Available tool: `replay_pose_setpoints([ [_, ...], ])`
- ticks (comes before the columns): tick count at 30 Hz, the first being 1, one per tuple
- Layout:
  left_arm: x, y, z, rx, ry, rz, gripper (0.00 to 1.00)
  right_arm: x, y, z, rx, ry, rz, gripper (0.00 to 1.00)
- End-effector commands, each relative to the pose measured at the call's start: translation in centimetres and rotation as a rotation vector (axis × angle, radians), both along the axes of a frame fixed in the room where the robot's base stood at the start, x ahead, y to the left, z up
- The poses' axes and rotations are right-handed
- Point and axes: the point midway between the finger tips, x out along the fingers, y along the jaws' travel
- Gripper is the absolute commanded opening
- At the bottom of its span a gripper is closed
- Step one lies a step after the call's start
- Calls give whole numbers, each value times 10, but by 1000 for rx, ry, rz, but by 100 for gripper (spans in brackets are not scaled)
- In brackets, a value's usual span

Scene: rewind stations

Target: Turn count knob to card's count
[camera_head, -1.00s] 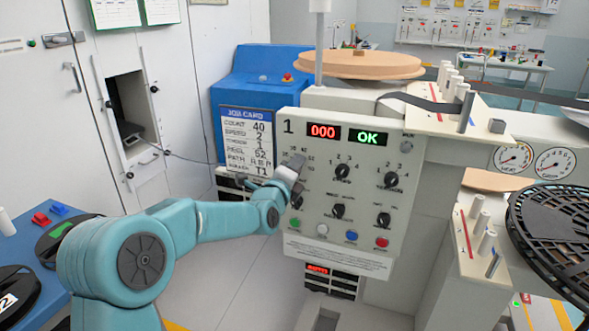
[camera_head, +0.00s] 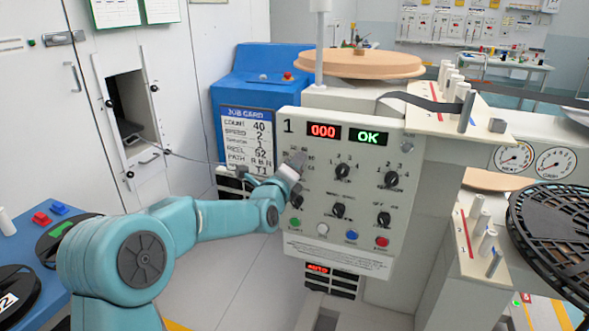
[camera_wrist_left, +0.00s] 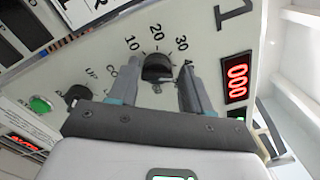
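The count knob (camera_wrist_left: 157,67) is a dark knob on the panel of station 1, with 10, 20 and 30 printed around it and a further mark partly hidden by a finger. In the left wrist view my left gripper (camera_wrist_left: 160,76) has one finger on each side of the knob, with narrow gaps showing. In the head view my left gripper (camera_head: 297,161) is at the panel's upper left and hides the knob. The job card (camera_head: 246,140) left of the panel reads count 40. The knob's pointer direction is unclear. My right gripper is out of view.
The panel has a red 000 display (camera_head: 323,130), a green OK display (camera_head: 368,136), several other knobs and a row of coloured buttons. A blue cabinet (camera_head: 262,88) stands behind the card. A black reel (camera_head: 560,235) is at the right.

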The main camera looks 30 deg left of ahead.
Motion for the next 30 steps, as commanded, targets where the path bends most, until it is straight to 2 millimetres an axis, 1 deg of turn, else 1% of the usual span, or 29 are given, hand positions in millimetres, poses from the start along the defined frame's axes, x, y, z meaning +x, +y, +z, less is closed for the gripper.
replay_pose_setpoints([
  [10,-1,-2,-3,-3,8,-3,61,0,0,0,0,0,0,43],
  [14,-14,-5,-3,-3,9,-4,61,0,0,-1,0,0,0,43],
  [17,-35,-9,-3,-2,8,-3,61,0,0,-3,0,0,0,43],
  [24,-99,-25,-3,-1,6,-2,61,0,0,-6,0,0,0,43],
  [27,-121,-30,-2,-1,6,-2,61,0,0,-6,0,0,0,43],
  [30,-139,-34,-2,-1,5,-2,61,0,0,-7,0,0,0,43],
])
